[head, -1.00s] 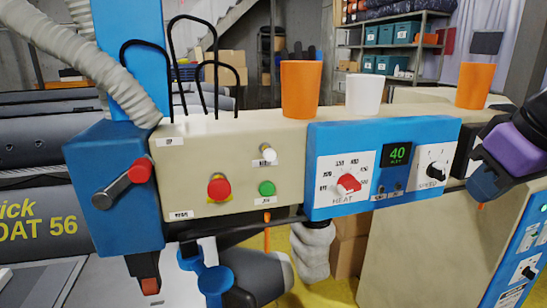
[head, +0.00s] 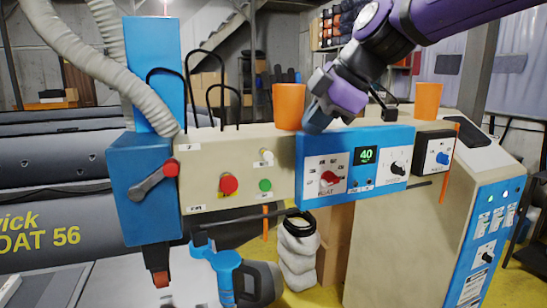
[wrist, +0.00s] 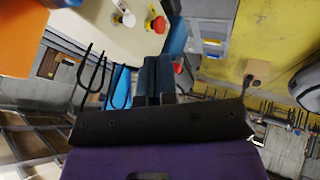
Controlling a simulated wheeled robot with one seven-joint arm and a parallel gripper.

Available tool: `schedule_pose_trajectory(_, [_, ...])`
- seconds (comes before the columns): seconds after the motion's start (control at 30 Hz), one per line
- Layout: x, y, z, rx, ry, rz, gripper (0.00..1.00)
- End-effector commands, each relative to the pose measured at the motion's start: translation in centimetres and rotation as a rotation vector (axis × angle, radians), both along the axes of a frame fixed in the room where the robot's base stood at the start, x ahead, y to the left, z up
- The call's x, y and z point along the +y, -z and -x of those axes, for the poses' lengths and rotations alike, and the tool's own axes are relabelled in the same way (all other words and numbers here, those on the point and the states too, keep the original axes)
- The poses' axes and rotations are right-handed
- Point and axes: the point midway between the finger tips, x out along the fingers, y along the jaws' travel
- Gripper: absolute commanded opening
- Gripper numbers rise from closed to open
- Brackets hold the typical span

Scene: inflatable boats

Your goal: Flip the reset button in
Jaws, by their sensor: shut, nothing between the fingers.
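The beige control panel (head: 215,195) carries a red mushroom button (head: 229,184), a green button (head: 265,185) and a small white button (head: 267,156). The labels are too small to read, so I cannot tell which one is the reset button. My gripper (head: 314,124) is above the blue heat panel's top left corner, right of the buttons and apart from them. In the wrist view the closed fingers (wrist: 160,72) are empty. The red button (wrist: 157,24) and white button (wrist: 125,18) show at the top there.
An orange cup (head: 289,106) stands on the machine close to my gripper, another orange cup (head: 427,100) further right. Black wire loops (head: 222,98) rise behind the buttons. The blue heat panel (head: 309,165) has a red knob. Space in front of the buttons is clear.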

Motion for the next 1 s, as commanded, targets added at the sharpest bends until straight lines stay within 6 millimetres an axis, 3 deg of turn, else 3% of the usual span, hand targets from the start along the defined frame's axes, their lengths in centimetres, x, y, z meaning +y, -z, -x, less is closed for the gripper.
schedule_pose_trajectory(0.53, [0.6,0.6,-0.4,-0.006,-0.016,0.002,0.00])
schedule_pose_trajectory(1.0, [4.6,7.2,-3.2,-0.003,-0.017,0.003,0.00])
